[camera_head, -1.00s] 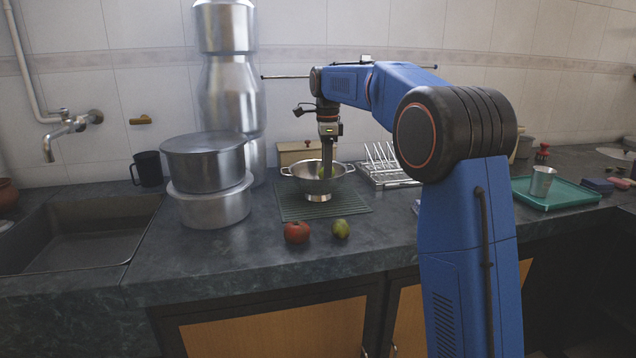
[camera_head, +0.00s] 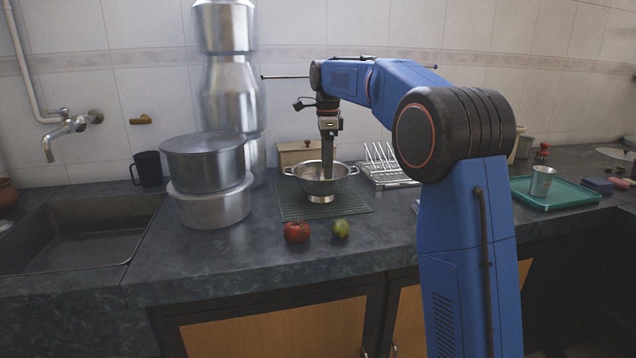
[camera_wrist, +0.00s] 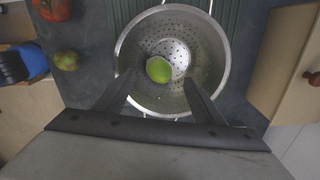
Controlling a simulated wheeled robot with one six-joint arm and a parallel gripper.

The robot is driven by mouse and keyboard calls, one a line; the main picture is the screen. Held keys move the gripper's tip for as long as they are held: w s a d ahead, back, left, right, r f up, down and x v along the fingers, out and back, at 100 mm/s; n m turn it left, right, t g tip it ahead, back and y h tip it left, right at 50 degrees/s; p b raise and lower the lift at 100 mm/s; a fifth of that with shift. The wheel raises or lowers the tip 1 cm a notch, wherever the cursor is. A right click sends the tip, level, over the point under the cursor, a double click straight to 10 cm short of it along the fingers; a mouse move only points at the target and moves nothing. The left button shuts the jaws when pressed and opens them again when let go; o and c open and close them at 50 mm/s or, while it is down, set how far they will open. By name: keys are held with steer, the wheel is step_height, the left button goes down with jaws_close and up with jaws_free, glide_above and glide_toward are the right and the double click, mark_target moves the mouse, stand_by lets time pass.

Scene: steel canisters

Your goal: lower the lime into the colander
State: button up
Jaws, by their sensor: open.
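The lime (camera_wrist: 159,69) is bright green and lies at the bottom of the steel colander (camera_wrist: 135,50), as the wrist view shows. In the head view the colander (camera_head: 318,185) stands on a dark ribbed mat, and its wall hides the lime. My gripper (camera_head: 327,176) points straight down with its tips inside the colander's mouth. In the wrist view my gripper's fingers (camera_wrist: 158,82) are spread apart on either side of the lime, with a gap showing between each finger and the fruit.
A red tomato-like fruit (camera_head: 297,232) and a mottled green fruit (camera_head: 340,229) lie in front of the ribbed mat (camera_head: 290,211). Stacked pots (camera_head: 205,160) stand left, a wire rack (camera_head: 385,172) right, a wooden box (camera_head: 296,153) behind.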

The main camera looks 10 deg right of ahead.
step_height(320, 180, up, 15)
steer(key=s+d+n+t, duration=0.15)
steer(key=s+n, duration=0.35)
steer(key=s, duration=0.7)
steer(key=s+d+f+n+t, duration=0.1)
steer(key=s+f+n, duration=0.6)
steer(key=s+f, duration=0.8)
steer(key=s+d+f+n+t, duration=0.2)
steer(key=s+f+n, duration=0.6)
steer(key=s+f, duration=0.8)
steer(key=s, duration=0.5)
steer(key=shift+s+d+f, duration=0.15)
steer(key=shift+d+f, duration=0.05)
steer(key=shift+f, duration=0.1)
